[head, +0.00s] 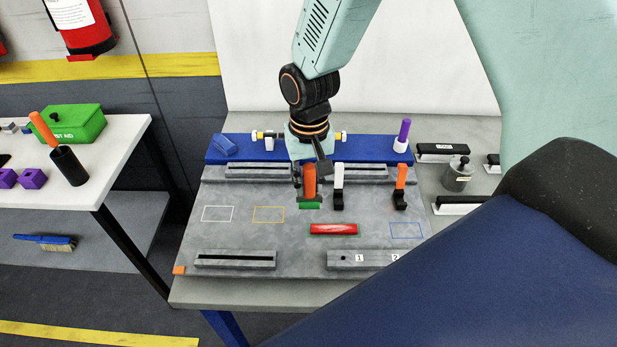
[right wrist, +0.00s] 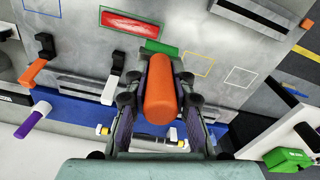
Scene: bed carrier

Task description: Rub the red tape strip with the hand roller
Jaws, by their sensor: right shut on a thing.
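My right gripper (head: 309,178) is shut on an upright orange handle (head: 310,180), which I take to be the hand roller's. In the right wrist view the orange handle (right wrist: 160,90) stands between the two fingers of the gripper (right wrist: 160,88). A green piece (head: 310,206) shows just below the handle; I cannot tell whether it belongs to the tool or lies on the board. The red tape strip (head: 334,229) lies flat on the grey board, nearer and to the right of the handle, apart from it. It also shows in the right wrist view (right wrist: 130,23). My left gripper is not in view.
A white-handled tool (head: 338,176) and another orange-handled tool (head: 400,177) stand right of the gripper. Slotted grey bars (head: 235,260) lie on the board (head: 290,240). A blue rack (head: 235,147) is behind. White, yellow and blue outlines mark bare board.

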